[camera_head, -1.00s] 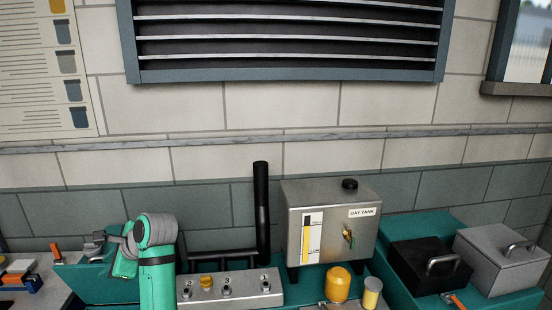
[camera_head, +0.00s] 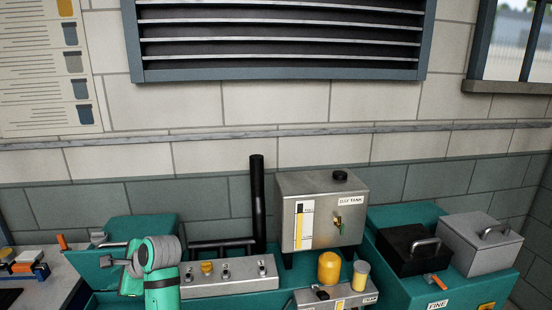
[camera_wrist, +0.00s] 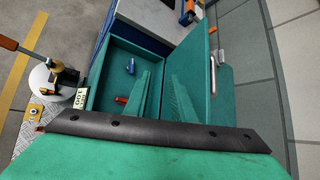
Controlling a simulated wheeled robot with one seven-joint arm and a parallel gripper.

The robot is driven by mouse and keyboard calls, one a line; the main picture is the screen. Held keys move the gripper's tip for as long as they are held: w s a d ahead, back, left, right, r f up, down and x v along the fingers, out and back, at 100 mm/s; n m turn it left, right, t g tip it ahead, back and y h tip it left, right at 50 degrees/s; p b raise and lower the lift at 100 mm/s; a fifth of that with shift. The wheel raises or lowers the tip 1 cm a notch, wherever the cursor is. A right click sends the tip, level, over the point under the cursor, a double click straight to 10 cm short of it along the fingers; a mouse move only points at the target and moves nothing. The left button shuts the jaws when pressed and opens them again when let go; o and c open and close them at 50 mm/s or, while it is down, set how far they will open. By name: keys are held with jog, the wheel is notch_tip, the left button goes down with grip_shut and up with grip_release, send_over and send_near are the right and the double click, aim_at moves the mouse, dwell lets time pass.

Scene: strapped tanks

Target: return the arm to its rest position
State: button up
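My arm, green with grey joints, shows at the lower left of the head view, folded in front of a teal box with its lid raised (camera_head: 145,229). My gripper (camera_wrist: 161,80) shows in the wrist view as two tapered teal fingers beyond a black bar. The fingers stand apart with nothing seen between them, over the open teal box (camera_wrist: 101,75). A small blue item (camera_wrist: 131,66) and a red item (camera_wrist: 121,100) lie in that box, clear of the fingers. The gripper's fingers cannot be made out in the head view.
The steel day tank (camera_head: 320,215) stands right of a black pipe (camera_head: 257,200). A valve panel (camera_head: 235,278) is beside my arm. Black (camera_head: 408,253) and grey (camera_head: 482,243) lidded boxes stand at right. A white round container (camera_wrist: 55,84) is at left in the wrist view.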

jog(key=w+d+f+t, duration=0.1)
jog(key=d+f, duration=0.3)
jog(key=f, duration=0.2)
jog(key=d+f+t, duration=0.1)
jog(key=d+f, duration=0.2)
jog(key=f, duration=0.3)
jog(key=s+d+f+n+t+h, duration=0.2)
jog(key=s+d+f, duration=0.3)
jog(key=d+f, duration=0.55)
jog(key=s+d+f+n+t+h, duration=0.25)
jog(key=s+d+f, duration=0.25)
jog(key=d+f, duration=0.5)
jog(key=s+d+n+t+h, duration=0.2)
jog(key=s+d, duration=0.5)
jog(key=s, duration=0.3)
jog(key=s+d+n+t+h, duration=0.1)
jog(key=s+d+n, duration=0.1)
jog(key=s+d, duration=0.55)
jog(key=s+d+r+n+t+h, duration=0.1)
jog(key=s+r+n, duration=0.1)
jog(key=s+r, duration=0.4)
jog(key=s+d+r+n+t+h, duration=0.1)
jog(key=s+r+n, duration=0.2)
jog(key=s+r, duration=0.4)
jog(key=s, duration=0.5)
jog(key=shift+t, duration=0.25)
